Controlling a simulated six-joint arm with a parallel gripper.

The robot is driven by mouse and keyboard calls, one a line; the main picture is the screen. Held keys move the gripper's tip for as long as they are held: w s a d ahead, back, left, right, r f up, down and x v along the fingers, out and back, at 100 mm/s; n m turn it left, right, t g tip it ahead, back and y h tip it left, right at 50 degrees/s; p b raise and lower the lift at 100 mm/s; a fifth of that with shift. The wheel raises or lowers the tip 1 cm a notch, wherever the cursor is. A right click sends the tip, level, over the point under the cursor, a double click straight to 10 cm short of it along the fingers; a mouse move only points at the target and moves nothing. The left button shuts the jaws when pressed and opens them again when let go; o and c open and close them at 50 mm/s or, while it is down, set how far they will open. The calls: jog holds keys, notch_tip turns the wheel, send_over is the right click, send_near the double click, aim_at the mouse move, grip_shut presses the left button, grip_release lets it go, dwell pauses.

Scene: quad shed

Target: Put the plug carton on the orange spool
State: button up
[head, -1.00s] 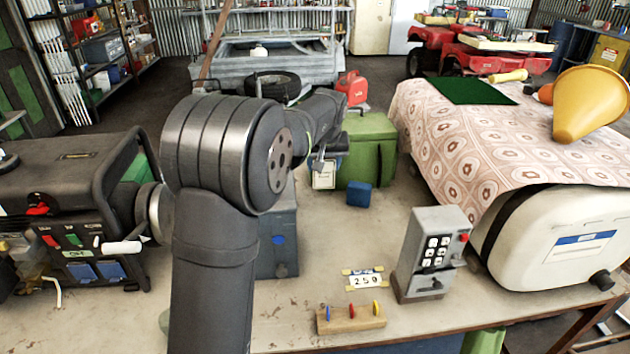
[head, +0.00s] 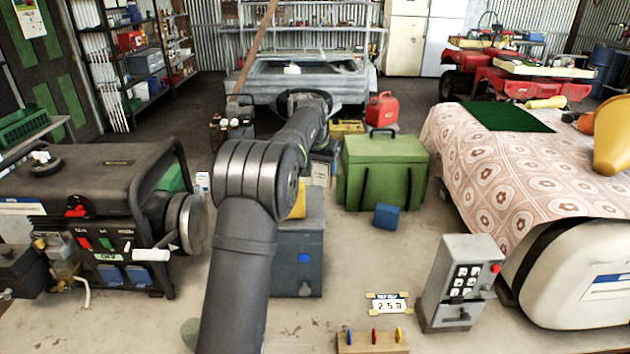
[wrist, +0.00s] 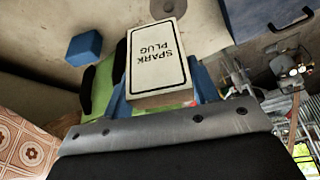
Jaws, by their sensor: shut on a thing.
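The plug carton (wrist: 158,58), a white box with a black border and the words SPARK PLUG, is between the blue fingers of my gripper (wrist: 162,88). My gripper is shut on it. In the head view the carton (head: 320,173) shows small beyond my arm, in front of the green chest. I cannot pick out the orange spool for sure. An orange object (head: 585,122) is partly hidden behind a yellow cone on the patterned cloth at right. A yellow-orange piece (head: 299,201) also shows beside my arm, above a dark grey box, mostly hidden.
The green chest (head: 403,172) and a small blue block (head: 386,217) stand beyond the bench middle. A grey keypad box (head: 460,283) stands at front right, a generator (head: 90,215) at left. Bare bench lies around the blue block.

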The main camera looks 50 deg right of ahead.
aim_at(315, 179)
jog(key=w+f, duration=0.1)
jog(key=w, duration=0.1)
jog(key=shift+w+a+f, duration=0.15)
jog(key=shift+w+f, duration=0.2)
jog(key=shift+f, duration=1.95)
jog(key=shift+f, duration=0.1)
jog(key=o, duration=1)
jog(key=v, duration=1.2)
